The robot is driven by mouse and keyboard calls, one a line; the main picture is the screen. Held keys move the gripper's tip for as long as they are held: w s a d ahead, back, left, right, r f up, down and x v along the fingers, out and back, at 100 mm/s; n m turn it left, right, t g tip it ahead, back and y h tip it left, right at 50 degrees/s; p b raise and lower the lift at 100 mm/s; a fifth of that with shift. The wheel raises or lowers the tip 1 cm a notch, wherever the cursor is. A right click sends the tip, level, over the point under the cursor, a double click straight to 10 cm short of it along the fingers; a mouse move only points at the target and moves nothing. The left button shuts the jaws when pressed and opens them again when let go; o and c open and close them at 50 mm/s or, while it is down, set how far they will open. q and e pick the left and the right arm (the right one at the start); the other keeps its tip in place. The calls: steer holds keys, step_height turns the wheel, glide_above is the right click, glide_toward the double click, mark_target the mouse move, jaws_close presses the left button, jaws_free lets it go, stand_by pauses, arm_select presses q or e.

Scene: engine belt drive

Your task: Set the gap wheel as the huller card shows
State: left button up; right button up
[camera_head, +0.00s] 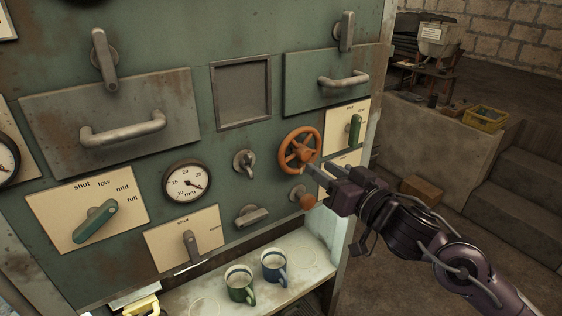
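The orange gap wheel (288,152) is a spoked handwheel on the green machine panel, right of centre. My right gripper (316,170) reaches in from the right, its fingertips at the wheel's lower right rim. I cannot tell whether the fingers grip the rim or only lie close to it. A round gauge marked in mm (182,178) is on the panel left of the wheel, its needle pointing to the lower right. No card that I can make out as the huller card is in view. My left gripper is not in view.
An orange-brown knob (307,201) is just below the wheel. A metal lever (245,163) and a grey handle (252,216) are to its left. A green cup (240,287) and a blue cup (273,267) stand on the shelf below. Steps lie behind my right arm.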

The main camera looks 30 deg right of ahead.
mark_target(307, 156)
steer(key=w, duration=0.6)
steer(key=shift+w, duration=0.1)
steer(key=shift+w+a, duration=0.15)
steer(key=shift+w, duration=0.55)
steer(key=c, duration=0.7)
